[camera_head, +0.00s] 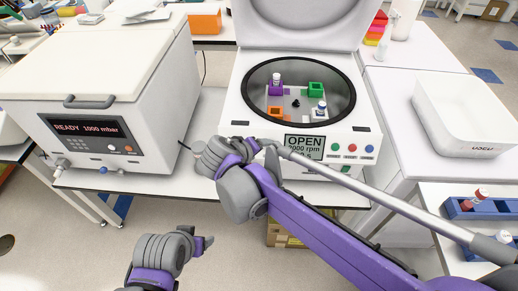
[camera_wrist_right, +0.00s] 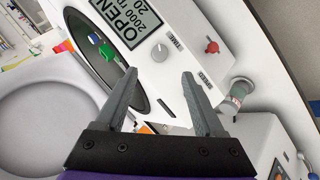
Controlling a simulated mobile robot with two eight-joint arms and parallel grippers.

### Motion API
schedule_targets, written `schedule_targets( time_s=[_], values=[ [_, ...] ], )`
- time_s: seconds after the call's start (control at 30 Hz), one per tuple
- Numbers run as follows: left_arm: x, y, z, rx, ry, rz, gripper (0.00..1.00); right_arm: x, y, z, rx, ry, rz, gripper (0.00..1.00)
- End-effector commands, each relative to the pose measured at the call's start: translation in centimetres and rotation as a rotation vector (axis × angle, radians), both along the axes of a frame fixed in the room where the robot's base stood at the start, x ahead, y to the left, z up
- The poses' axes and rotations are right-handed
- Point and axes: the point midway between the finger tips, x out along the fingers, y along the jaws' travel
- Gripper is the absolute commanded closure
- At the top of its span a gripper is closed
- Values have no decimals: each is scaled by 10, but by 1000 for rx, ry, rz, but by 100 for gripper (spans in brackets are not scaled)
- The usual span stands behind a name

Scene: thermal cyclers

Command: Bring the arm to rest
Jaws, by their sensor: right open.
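My right arm (camera_head: 310,222) reaches in from the lower right in the head view, and its hand is in front of the centrifuge's front edge. In the right wrist view my right gripper (camera_wrist_right: 158,76) is open, its two fingers apart with nothing between them. The centrifuge panel lies beyond the fingertips. My left gripper (camera_head: 204,244) is low in the head view, in front of the bench and away from any object. Its jaw opening cannot be made out.
The centrifuge (camera_head: 350,146) stands with its lid up, reading OPEN, with coloured holders and capped tubes inside. A vacuum oven (camera_head: 140,95) is at left, a white device (camera_head: 460,115) at right. A blue rack (camera_head: 470,208) with tubes is at lower right.

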Motion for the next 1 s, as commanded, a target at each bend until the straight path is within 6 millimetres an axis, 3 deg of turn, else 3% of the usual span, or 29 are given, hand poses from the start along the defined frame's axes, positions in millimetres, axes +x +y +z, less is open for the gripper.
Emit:
schedule_targets(
  time_s=[0.3, 0.37, 0.47, 0.6, 0.7, 0.83, 1.0],
  values=[
    [0, 0, 1, 0, 0, 0, 30, -1, -5, 0, 4, 5, -5, 30],
    [0, 0, 2, 0, -1, 0, 30, -5, -17, 0, 16, 17, -20, 30],
    [1, 0, 6, 0, -3, 0, 30, -20, -53, 0, 61, 61, -64, 30],
    [4, 0, 16, 0, -7, 0, 30, -65, -121, -6, 181, 138, -162, 30],
    [5, 0, 22, 0, -10, 0, 30, -105, -160, -12, 288, 178, -234, 30],
    [7, 0, 31, 0, -14, 0, 30, -154, -192, -23, 429, 198, -321, 30],
    [10, 0, 38, 0, -19, 0, 30, -199, -210, -38, 578, 187, -401, 30]
  ],
)
